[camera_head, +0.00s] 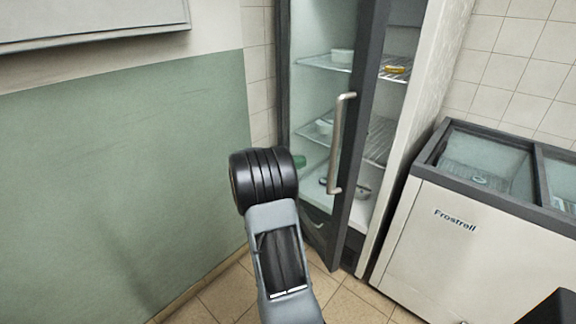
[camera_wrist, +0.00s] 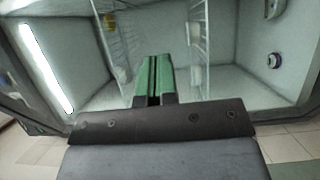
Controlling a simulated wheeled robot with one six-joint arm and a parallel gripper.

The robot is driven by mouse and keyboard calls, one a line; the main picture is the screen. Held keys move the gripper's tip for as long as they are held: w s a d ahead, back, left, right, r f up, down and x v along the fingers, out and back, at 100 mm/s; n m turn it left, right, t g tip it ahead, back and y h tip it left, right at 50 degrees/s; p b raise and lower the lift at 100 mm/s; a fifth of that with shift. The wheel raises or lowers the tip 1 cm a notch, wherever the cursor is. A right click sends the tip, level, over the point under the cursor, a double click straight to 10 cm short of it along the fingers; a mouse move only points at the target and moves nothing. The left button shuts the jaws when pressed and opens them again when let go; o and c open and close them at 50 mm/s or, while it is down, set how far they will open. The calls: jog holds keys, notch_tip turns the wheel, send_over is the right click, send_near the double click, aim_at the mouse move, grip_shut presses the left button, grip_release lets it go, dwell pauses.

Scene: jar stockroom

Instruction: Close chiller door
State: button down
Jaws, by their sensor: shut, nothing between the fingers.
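The chiller (camera_head: 372,219) stands upright at the centre of the head view. Its glass door (camera_head: 312,112) has a dark frame and a long silver handle (camera_head: 341,143). The door is ajar, with a gap on the handle side through which the shelves show. My gripper has green fingers (camera_wrist: 153,62), shut and empty in the wrist view, with the chiller's interior beyond them. In the head view the fingers (camera_head: 299,161) show only partly past my black wrist, left of the handle and before the glass. I cannot tell whether they touch the door.
Wire shelves (camera_head: 380,139) inside hold a few jars, one a yellow jar (camera_head: 395,69). A white chest freezer (camera_head: 468,250) stands close on the right. A green wall panel (camera_head: 120,170) is on the left. Tiled floor (camera_head: 225,297) shows in front.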

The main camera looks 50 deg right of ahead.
aim_at(325, 156)
jog(key=shift+x, duration=3.5)
